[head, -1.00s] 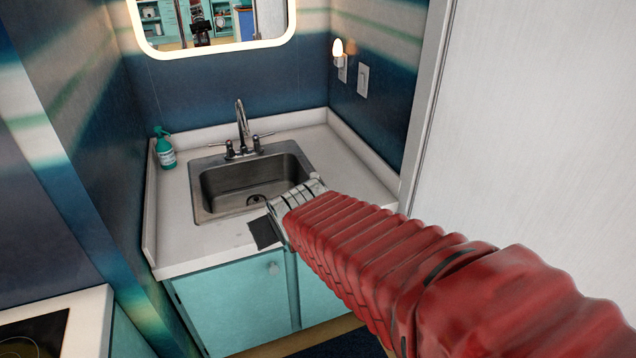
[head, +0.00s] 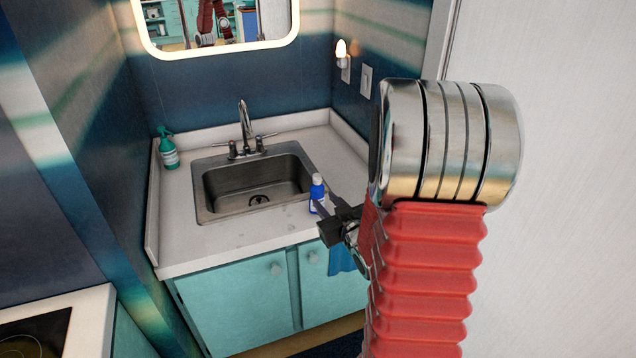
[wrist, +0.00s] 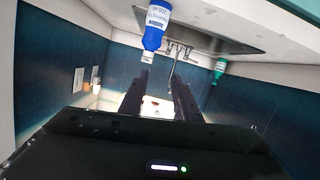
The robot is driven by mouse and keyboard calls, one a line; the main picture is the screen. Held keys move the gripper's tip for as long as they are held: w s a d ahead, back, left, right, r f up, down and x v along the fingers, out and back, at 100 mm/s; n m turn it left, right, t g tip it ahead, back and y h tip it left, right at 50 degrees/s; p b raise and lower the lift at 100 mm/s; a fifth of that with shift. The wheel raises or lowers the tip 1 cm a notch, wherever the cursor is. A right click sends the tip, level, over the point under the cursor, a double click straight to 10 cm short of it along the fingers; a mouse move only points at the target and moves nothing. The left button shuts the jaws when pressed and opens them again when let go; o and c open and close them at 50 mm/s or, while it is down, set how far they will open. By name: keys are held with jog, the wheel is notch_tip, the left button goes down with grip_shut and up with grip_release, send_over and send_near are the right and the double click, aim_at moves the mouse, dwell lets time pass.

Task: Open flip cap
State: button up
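A small blue bottle (head: 318,192) with a white cap (head: 317,179) stands upright on the counter, to the right of the sink. In the wrist view the bottle (wrist: 155,28) appears upside down, its white cap (wrist: 147,57) pointing down the picture near the left finger's tip. My gripper (head: 319,217) is beside the bottle in the head view and partly covers its lower part. In the wrist view my gripper (wrist: 160,82) has its two dark fingers apart, with nothing held between them. I cannot tell whether a finger touches the bottle; the cap looks closed.
The sink (head: 255,185) with its faucet (head: 245,125) lies left of the bottle. A green spray bottle (head: 168,150) stands at the counter's far left. A blue cloth (head: 341,259) hangs at the cabinet front. The counter's front strip (head: 225,243) is clear.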

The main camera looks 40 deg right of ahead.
jog(key=s+d+f+t, duration=0.1)
jog(key=s+d+t, duration=0.1)
jog(key=s+d+f+m, duration=0.1)
jog(key=shift+s+f+t, duration=0.3)
jog(key=shift+s+t, duration=0.1)
